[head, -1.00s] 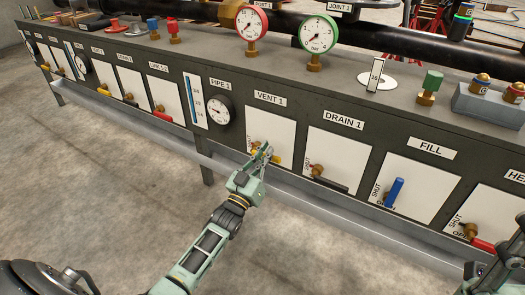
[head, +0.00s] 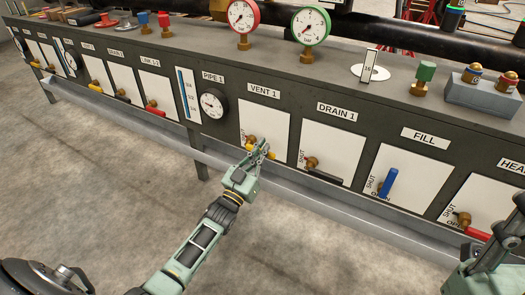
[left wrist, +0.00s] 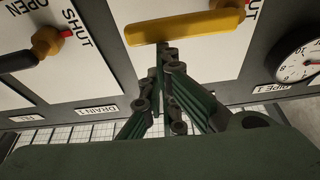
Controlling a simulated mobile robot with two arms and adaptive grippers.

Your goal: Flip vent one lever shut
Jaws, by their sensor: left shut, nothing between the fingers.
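The yellow vent one lever (head: 271,156) sticks out to the right from its brass valve on the white plate under the VENT 1 label (head: 264,90). My right gripper (head: 490,262) is only partly in view at the lower right.
The black DRAIN 1 lever (head: 325,177) and the upright blue FILL lever (head: 387,184) are to the right. The PIPE 1 gauge (head: 213,104) is to the left. A grey rail (head: 300,195) runs along the panel's foot. The floor in front is clear.

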